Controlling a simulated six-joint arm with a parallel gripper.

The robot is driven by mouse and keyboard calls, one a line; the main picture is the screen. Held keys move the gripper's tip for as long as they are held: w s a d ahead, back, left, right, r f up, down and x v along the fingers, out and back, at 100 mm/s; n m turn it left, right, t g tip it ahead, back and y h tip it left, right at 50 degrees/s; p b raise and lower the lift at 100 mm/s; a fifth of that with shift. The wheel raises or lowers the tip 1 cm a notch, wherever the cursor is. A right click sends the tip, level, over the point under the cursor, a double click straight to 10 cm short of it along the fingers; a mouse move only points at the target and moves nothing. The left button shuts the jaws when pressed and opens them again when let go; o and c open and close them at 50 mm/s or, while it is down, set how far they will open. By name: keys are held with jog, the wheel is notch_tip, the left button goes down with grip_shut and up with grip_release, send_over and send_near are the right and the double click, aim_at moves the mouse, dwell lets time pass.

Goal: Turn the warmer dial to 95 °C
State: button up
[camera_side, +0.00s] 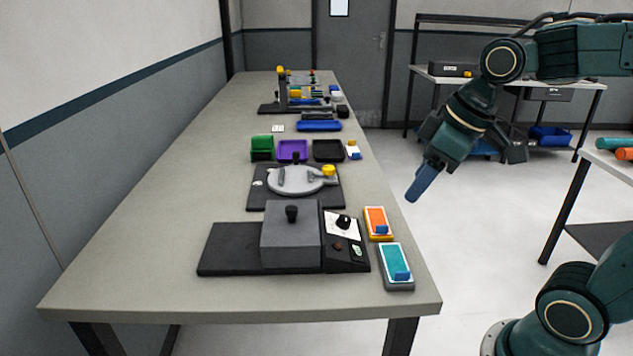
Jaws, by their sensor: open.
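The warmer (291,242) is a dark grey box with a black knob on top, near the front of the long table. Its control panel (345,258) on the right side carries a black dial (343,221) on a white scale plate. The scale markings are too small to read. Below the dial are a small dark red spot and a pale green spot. My gripper (413,198) has blue fingers and hangs in the air to the right of the table edge, above and right of the dial, apart from everything. It holds nothing that I can see.
An orange-framed tray (376,221) and a teal-topped tray (396,262) lie right of the warmer at the table edge. Behind it stand a round grey plate fixture (296,180) and green, purple and black bins. The table's left side (150,240) is clear.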

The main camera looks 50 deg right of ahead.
aim_at(346, 217)
jog(key=w+d+f+n+y, duration=0.1)
jog(key=w+d+f+n, duration=0.2)
jog(key=w+d, duration=0.2)
jog(key=w+d+f+n+g+y, duration=0.1)
jog(key=w+d+f+n, duration=0.2)
jog(key=w, duration=0.7)
jog(key=shift+d+f+y, duration=0.25)
jog(key=shift+d+y, duration=0.05)
jog(key=shift+d, duration=0.7)
jog(key=shift+w+f, duration=0.1)
jog(key=x, duration=1.3)
jog(key=shift+a+f, duration=0.15)
jog(key=shift+f, duration=0.15)
jog(key=c, duration=1)
